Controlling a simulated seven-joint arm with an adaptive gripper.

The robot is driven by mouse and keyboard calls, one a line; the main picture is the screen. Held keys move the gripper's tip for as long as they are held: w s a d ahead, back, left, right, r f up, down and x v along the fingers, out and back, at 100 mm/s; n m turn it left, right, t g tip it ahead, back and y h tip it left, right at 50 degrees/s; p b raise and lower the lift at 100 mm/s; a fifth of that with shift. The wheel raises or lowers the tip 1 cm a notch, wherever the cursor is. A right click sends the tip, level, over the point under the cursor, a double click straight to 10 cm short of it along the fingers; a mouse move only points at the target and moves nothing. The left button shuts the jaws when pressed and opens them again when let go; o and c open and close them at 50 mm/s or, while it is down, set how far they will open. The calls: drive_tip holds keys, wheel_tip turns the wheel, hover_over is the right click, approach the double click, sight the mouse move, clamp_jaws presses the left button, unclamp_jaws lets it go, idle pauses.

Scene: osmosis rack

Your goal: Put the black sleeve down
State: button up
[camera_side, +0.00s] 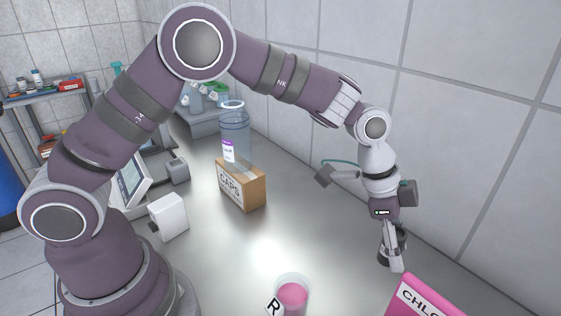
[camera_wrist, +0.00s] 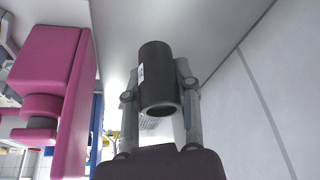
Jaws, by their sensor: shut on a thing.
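The black sleeve (camera_wrist: 157,75) is a short dark hollow cylinder with a small white label. In the wrist view it sits between the two fingers of my gripper (camera_wrist: 160,90), which is shut on it. In the side view my gripper (camera_side: 393,250) points down at the right of the bench, and the sleeve (camera_side: 384,258) shows only partly behind the fingers. It is low, close to the bench top; I cannot tell whether it touches the surface.
A pink container (camera_side: 425,298) stands at the front right, close to my gripper. A beaker with pink liquid (camera_side: 292,294) is at the front. A cardboard box (camera_side: 241,184) and a clear bottle (camera_side: 233,130) are further back. The bench middle (camera_side: 290,235) is clear; a tiled wall (camera_side: 480,110) bounds the right.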

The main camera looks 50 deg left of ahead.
drive_tip(key=w+a, duration=0.1)
drive_tip(key=a, duration=0.8)
drive_tip(key=n, duration=0.1)
hover_over(312, 235)
drive_tip(key=f, duration=0.6)
drive_tip(key=a+f, duration=0.1)
drive_tip(key=f, duration=0.1)
drive_tip(key=shift+s+f, duration=0.35)
drive_tip(key=shift+f+t, duration=0.25)
drive_tip(key=shift+t, duration=0.05)
drive_tip(key=o, duration=0.8)
drive_tip(key=shift+f, duration=0.1)
drive_tip(key=shift+o, duration=0.2)
